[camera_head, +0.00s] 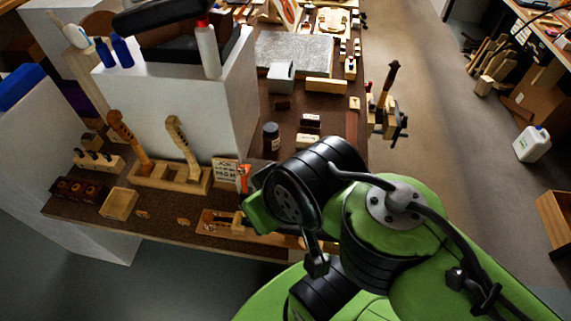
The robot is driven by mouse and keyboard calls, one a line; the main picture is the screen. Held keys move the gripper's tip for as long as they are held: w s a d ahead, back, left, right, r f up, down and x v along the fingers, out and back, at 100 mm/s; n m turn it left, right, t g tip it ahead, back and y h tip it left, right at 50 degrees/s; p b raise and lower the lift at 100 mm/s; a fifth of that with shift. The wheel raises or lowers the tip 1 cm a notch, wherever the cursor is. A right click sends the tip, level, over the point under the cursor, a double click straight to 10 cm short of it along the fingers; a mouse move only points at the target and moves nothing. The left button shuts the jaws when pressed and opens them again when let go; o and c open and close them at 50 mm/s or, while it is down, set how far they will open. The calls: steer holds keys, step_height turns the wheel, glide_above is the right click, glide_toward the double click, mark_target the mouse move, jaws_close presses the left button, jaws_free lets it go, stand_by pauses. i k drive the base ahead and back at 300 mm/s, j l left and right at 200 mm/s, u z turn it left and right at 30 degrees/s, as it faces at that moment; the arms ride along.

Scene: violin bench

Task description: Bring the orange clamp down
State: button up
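I cannot make out a whole orange clamp. A small orange piece (244,178) stands upright on the bench, just right of a printed card, partly hidden by the card and near my arm. I cannot tell whether it is part of the clamp. My green and black arm fills the lower right and reaches over the bench's front edge. I cannot make out my gripper's fingers.
A white cabinet (165,110) stands on the brown bench (190,232), with bottles and a black case on top. Violin necks stand in a wooden rack (168,183). A dark jar (271,137) is near my arm. Open floor (440,130) lies to the right.

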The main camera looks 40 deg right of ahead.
mark_target(244, 171)
steer(key=k+l+z, duration=0.1)
steer(key=z, duration=0.35)
steer(key=l+z, duration=0.25)
steer(key=z, duration=0.15)
steer(key=k+l+z, duration=0.1)
steer(key=z, duration=0.35)
steer(key=l+z, duration=0.4)
steer(key=i+l+z, duration=0.3)
steer(key=i+l+u, duration=0.15)
steer(key=i+u, duration=0.2)
steer(key=u, duration=0.2)
steer(key=i+l+u, duration=0.3)
steer(key=u, duration=0.25)
steer(key=i+l+u, duration=0.2)
steer(key=l+u, duration=0.2)
steer(key=u, duration=0.15)
steer(key=i+l+u, duration=0.15)
steer(key=l+u, duration=0.8)
steer(key=u, duration=0.15)
steer(key=l+u, duration=0.55)
steer(key=k+l+u, duration=0.2)
steer(key=l+u, duration=0.25)
steer(key=u, duration=0.15)
steer(key=k+l+u, duration=0.25)
steer(key=l+u, duration=0.15)
steer(key=u, duration=0.15)
